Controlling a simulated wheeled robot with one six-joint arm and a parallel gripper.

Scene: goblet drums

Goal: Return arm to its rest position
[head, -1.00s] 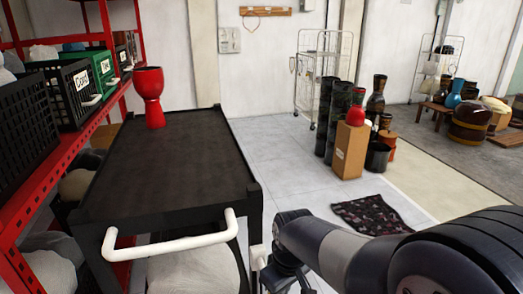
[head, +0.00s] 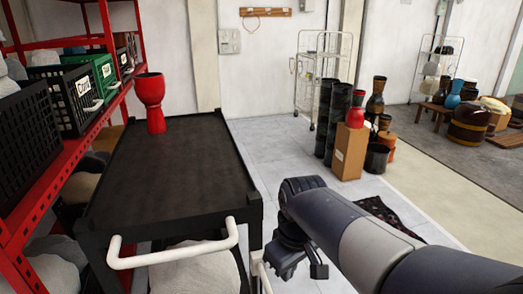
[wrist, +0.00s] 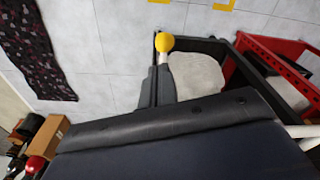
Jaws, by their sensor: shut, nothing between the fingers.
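My arm reaches in from the lower right of the head view, its wrist bent down beside the near right corner of the black cart (head: 175,170). My gripper (head: 290,270) hangs at the end of it, apart from the cart top. In the wrist view, the dark grey fingers (wrist: 157,85) show beyond my arm's dark casing, shut and with nothing held. A red goblet drum (head: 151,103) stands upright on the cart's far left corner, well away from my gripper.
A red shelf (head: 68,165) with crates runs along the left. The cart's white handle (head: 172,256) juts toward me. A cardboard box (head: 350,152) and several dark drums stand beyond. A dark patterned rug (head: 378,210) lies partly behind my arm. Pale floor is clear between cart and box.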

